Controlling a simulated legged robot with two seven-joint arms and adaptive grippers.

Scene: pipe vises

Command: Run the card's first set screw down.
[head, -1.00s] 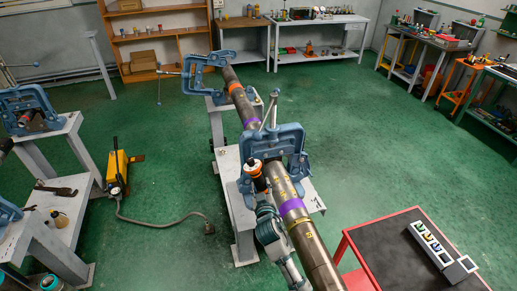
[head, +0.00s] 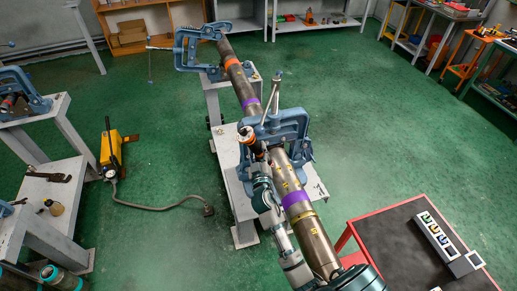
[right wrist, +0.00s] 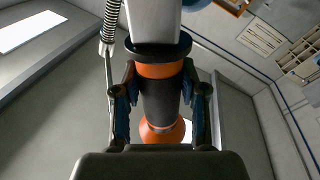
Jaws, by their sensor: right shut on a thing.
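My right gripper (head: 254,158) is shut on an orange-and-black tool (head: 246,136), which shows between its fingers in the right wrist view (right wrist: 162,95). In the head view the tool is at the left side of the near blue vise (head: 286,128), which sits around a long steel pipe (head: 312,237). I cannot tell whether the tool touches the vise. The pipe has purple and yellow bands. No set screw can be made out, and the tool's working end is not clear. A small white-framed square (head: 475,260), possibly the card, lies by a grey rack. My left gripper is not in view.
A second blue vise (head: 190,48) holds the pipe farther back. A red-edged cart (head: 385,222) with a grey rack (head: 436,238) of coloured items stands at right. A yellow pump (head: 113,150) with a hose lies on the floor at left.

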